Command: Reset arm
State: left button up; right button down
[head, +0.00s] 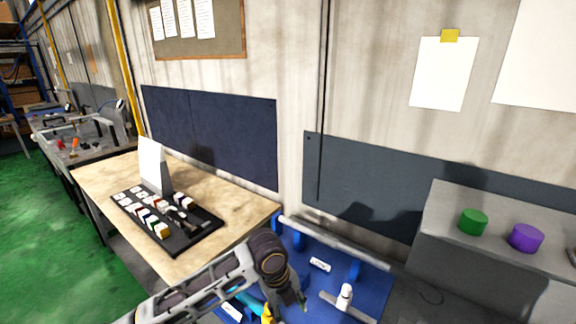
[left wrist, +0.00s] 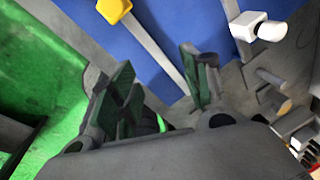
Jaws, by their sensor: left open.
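My left arm comes in from the bottom left in the head view, with its elbow bent over the blue machine (head: 365,290). My left gripper shows in the left wrist view (left wrist: 160,85), with its two green-padded fingers spread apart and nothing between them. In the head view its fingers are mostly hidden behind the arm at the bottom edge. The blue machine surface also shows beyond the fingers in the left wrist view (left wrist: 170,25). My right gripper is in neither view.
A wooden table (head: 240,205) at left holds a black tray (head: 190,243) of small parts. A white-handled lever (head: 345,296) stands on the blue machine. A green button (head: 473,221) and a purple button (head: 526,238) sit on a grey housing (head: 455,199) at right. Green floor lies at far left.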

pick_arm(q)
jog(key=s+a+f+n+t+y, duration=0.15)
jog(key=s+a+f+n, duration=0.4)
jog(key=a+n, duration=0.7)
jog(key=s+a+f+n+t+y, duration=0.1)
jog(key=s+a+f+n+t, duration=0.15)
jog(key=s+a+n, duration=1)
notch_tip(320, 180, down, 34)
jog(key=d+n+g, duration=0.2)
jog(key=s+a+f, duration=0.1)
jog(key=s+f, duration=0.9)
jog(key=s, duration=0.1)
jog(key=s+a+f+g, duration=0.1)
jog(key=s+a+f, duration=0.1)
jog(key=s+f, duration=0.8)
jog(key=shift+s+a+g, duration=0.3)
jog(key=shift+s, duration=0.15)
